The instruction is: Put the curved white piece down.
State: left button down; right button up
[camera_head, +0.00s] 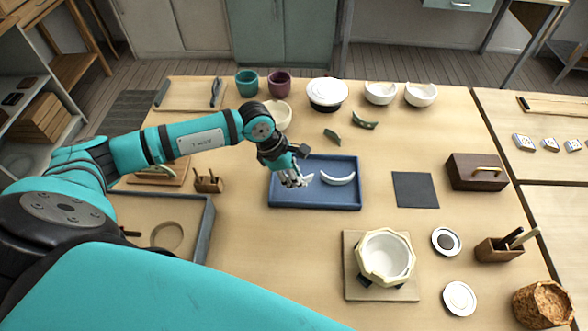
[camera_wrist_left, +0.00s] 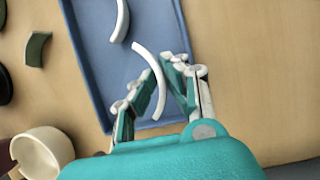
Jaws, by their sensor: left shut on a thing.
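My left gripper (camera_head: 297,181) is over the left part of the blue tray (camera_head: 318,204). It is shut on a curved white piece, which lies between its fingers in the left wrist view (camera_wrist_left: 157,72). In that view the gripper (camera_wrist_left: 158,84) points into the tray (camera_wrist_left: 87,62). I cannot tell whether the held piece touches the tray floor. A second curved white piece (camera_head: 338,180) lies in the tray to the right of the gripper, and it also shows in the left wrist view (camera_wrist_left: 121,20). My right gripper is not in view.
A dark grey mat (camera_head: 415,190) lies right of the tray. A white bowl with gold seams (camera_head: 386,256) stands on a board in front. A wooden box (camera_head: 475,172) is at the right.

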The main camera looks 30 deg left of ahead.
pick_arm(q)
jog(key=shift+w+a+f, duration=0.1)
jog(key=shift+w+a, duration=0.9)
jog(key=shift+w, duration=0.15)
jog(key=shift+w+a, duration=0.15)
jog(key=shift+w, duration=0.05)
jog(key=shift+f+p, duration=0.35)
jog(key=shift+p, duration=0.1)
notch_tip(320, 180, down, 2)
jog(key=shift+f+p, duration=0.1)
jog(key=shift+p, duration=0.45)
jog(key=shift+f, duration=0.6)
jog(key=c, duration=1.4)
grip_release()
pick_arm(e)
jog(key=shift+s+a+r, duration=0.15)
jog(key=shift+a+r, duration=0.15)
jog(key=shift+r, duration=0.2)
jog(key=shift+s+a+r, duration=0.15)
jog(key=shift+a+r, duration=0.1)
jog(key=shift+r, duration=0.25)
